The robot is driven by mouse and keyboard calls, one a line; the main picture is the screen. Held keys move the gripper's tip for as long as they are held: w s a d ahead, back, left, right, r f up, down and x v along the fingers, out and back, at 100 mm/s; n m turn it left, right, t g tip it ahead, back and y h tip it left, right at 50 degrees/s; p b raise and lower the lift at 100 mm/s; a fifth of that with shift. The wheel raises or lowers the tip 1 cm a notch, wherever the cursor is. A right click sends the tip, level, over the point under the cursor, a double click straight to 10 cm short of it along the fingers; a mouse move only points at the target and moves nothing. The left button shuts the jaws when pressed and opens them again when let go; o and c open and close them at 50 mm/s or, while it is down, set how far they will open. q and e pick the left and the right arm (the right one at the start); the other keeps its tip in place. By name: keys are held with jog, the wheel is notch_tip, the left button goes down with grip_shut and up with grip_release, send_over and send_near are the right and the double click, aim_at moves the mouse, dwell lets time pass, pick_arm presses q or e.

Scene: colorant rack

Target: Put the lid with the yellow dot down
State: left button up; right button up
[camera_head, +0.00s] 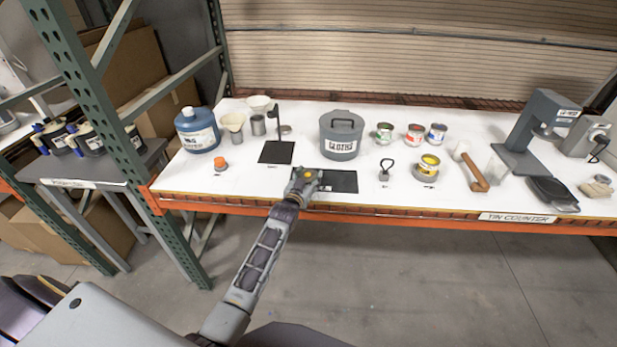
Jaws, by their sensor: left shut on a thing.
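My left gripper (303,184) is at the front of the white counter, above the left end of a black mat (338,181). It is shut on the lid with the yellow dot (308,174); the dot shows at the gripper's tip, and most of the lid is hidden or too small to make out. I cannot tell whether the lid touches the mat. An open can with yellow contents (429,163) stands to the right on a round grey base. My right gripper is not in view.
A grey lidded pot (341,137) stands behind the mat. A black stand (277,150) and a blue jug (197,131) are to the left. Several small cans (414,133), a weight with a loop handle (385,172) and a brown-handled tool (474,172) are to the right. The mat's right part is bare.

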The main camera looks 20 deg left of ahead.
pick_arm(q)
jog(key=shift+f, duration=0.45)
jog(key=o, duration=1)
jog(key=shift+f, duration=0.15)
jog(key=shift+s+r, duration=0.15)
jog(key=shift+r, duration=0.5)
jog(key=shift+s+d+r+b, duration=0.1)
jog(key=shift+s+r, duration=0.15)
jog(key=shift+s, duration=1.7)
jog(key=shift+s+d+r+b, duration=0.1)
jog(key=shift+s+r, duration=0.2)
jog(key=shift+s, duration=1.6)
jog(key=shift+s+r+b, duration=0.1)
jog(key=shift+s+r, duration=0.15)
jog(key=shift+s, duration=1.7)
